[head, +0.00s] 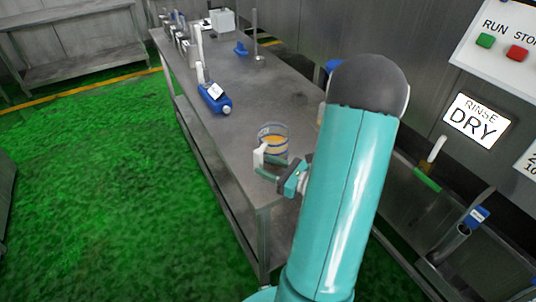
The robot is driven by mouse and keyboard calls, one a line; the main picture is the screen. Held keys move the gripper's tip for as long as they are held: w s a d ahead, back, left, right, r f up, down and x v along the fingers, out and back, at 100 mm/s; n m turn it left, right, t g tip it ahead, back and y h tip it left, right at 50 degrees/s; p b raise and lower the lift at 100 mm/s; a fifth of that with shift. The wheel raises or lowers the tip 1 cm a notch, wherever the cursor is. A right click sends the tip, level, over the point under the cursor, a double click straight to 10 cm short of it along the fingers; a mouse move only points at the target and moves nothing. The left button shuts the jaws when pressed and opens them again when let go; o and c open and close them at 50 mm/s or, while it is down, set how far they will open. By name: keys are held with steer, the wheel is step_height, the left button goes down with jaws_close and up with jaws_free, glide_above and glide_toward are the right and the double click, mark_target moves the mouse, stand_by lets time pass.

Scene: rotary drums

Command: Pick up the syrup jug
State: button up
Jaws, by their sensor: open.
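The syrup jug (274,138) looks like a clear round vessel with blue bands and amber contents. It stands upright near the front end of the grey metal table (240,150). My gripper (267,165) is open at the near side of the jug, low by the table's front edge. A white piece by the fingers may be the jug's handle; I cannot tell whether it lies between them or touches them. My teal arm hides the table's right front part.
A blue bottle with a white label (214,97) lies farther back on the table. A blue block (241,49), a metal stand (255,40) and a white box (222,20) are at the far end. A control panel and sink are at right. Green floor is clear at left.

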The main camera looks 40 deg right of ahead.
steer(key=x, duration=0.5)
steer(key=shift+w+r, duration=0.3)
steer(key=shift+w, duration=0.15)
steer(key=shift+c, duration=0.4)
jaws_close()
